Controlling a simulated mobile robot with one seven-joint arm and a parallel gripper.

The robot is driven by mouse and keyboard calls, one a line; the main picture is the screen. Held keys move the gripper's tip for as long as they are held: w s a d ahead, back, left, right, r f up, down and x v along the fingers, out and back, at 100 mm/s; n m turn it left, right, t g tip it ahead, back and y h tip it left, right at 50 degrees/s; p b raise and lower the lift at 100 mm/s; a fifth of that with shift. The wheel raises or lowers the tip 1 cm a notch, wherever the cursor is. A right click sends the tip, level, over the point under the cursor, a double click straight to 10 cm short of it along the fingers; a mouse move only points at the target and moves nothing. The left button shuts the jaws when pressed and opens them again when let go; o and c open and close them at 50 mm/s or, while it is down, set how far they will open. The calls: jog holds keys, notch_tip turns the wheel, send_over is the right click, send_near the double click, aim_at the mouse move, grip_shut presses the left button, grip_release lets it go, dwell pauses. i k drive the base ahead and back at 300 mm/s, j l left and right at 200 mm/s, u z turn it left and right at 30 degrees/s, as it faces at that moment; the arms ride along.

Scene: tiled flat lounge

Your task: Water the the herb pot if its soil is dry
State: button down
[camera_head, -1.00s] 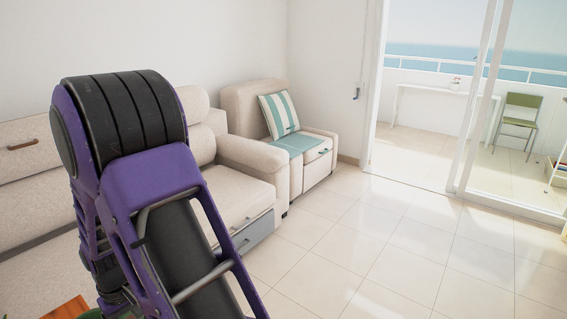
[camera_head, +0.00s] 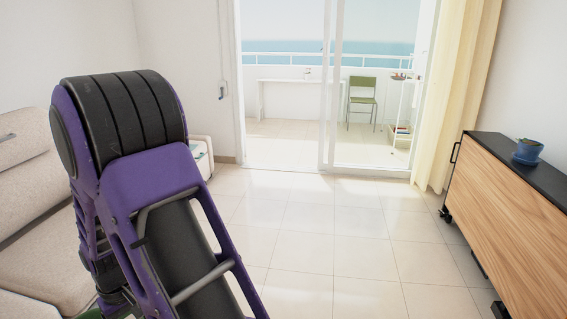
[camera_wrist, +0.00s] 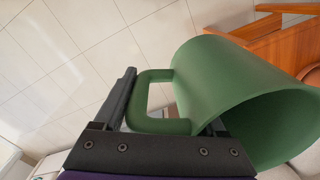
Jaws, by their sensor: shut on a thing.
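My gripper (camera_wrist: 172,108) is shut on the handle of a green mug-like vessel (camera_wrist: 222,85) in the wrist view. The vessel appears tilted in this view, its wide mouth at the lower right; its contents are not visible. In the head view my arm hides the gripper, and only a sliver of green shows at the bottom edge. A small blue pot (camera_head: 527,152) stands on the sideboard at the right, far from my gripper. I cannot tell whether it is the herb pot, and its soil is too small to judge.
The wooden sideboard (camera_head: 520,225) with a black top stands along the right. A beige sofa (camera_head: 35,220) is at the left. The tiled floor (camera_head: 340,240) between them is clear. Beyond the glass door (camera_head: 328,110) are a green chair (camera_head: 362,97) and a white shelf (camera_head: 403,105).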

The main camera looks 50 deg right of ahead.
aim_at(528, 150)
jog(key=z, duration=2.75)
jog(key=k+j, duration=0.15)
jog(key=j, duration=0.15)
jog(key=k+j+z, duration=0.1)
jog(key=i+j+u, duration=0.15)
jog(key=i, duration=0.45)
jog(key=i+j+u, duration=0.1)
jog(key=i, duration=0.55)
